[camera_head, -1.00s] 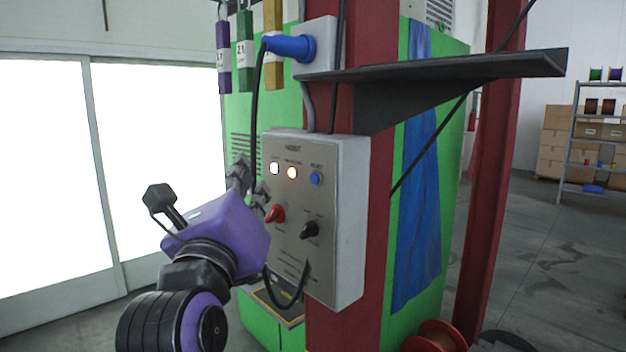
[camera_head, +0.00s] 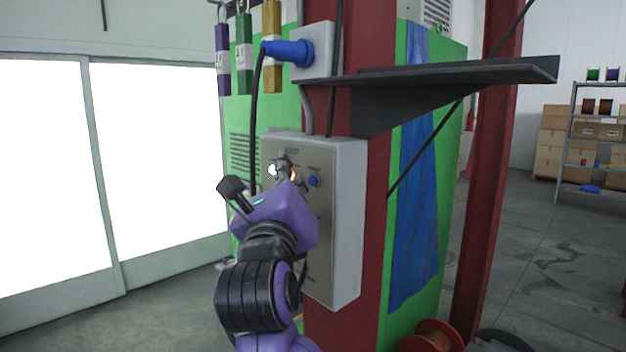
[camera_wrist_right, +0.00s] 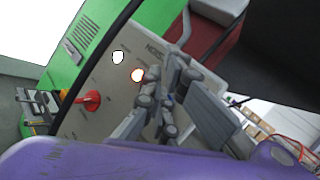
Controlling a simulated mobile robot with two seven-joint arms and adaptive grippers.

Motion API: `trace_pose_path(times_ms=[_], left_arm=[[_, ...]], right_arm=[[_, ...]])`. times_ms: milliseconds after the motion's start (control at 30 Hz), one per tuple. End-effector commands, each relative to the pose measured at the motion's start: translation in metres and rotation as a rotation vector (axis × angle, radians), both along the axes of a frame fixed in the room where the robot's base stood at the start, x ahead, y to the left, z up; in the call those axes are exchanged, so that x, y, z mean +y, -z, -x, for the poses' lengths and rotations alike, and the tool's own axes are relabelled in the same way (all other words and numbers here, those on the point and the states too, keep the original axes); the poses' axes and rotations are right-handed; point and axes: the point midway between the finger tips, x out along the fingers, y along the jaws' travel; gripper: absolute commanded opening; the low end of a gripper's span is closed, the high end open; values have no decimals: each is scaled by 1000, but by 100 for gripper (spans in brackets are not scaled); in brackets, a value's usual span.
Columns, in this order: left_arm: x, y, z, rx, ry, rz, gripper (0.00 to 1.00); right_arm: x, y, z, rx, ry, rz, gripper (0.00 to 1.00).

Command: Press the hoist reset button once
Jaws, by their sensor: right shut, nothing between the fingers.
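The grey hoist control box (camera_head: 347,225) is mounted on the red column. Its blue reset button (camera_head: 314,181) shows in the head view, just right of two lit lamps, one white (camera_head: 273,170) and one orange. In the wrist view the right gripper (camera_wrist_right: 182,62) crosses the panel and hides most of the button area. Contact with the panel cannot be told. My left gripper is not in view.
A red knob (camera_wrist_right: 92,100) shows on the panel in the wrist view. A black shelf (camera_head: 440,75) juts out above the box. A blue plug (camera_head: 287,51) with a hanging black cable is at upper left of the box.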

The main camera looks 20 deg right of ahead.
Motion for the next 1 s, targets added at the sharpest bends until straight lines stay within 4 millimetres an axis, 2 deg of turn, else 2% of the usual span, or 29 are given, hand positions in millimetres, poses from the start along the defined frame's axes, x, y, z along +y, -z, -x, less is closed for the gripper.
trace_pose_path(times_ms=[400, 1000], left_arm=[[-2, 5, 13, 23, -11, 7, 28], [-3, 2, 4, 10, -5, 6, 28]], right_arm=[[-3, 1, -2, 2, 0, 0, 0], [-3, 1, -1, 2, 0, 0, 0]])
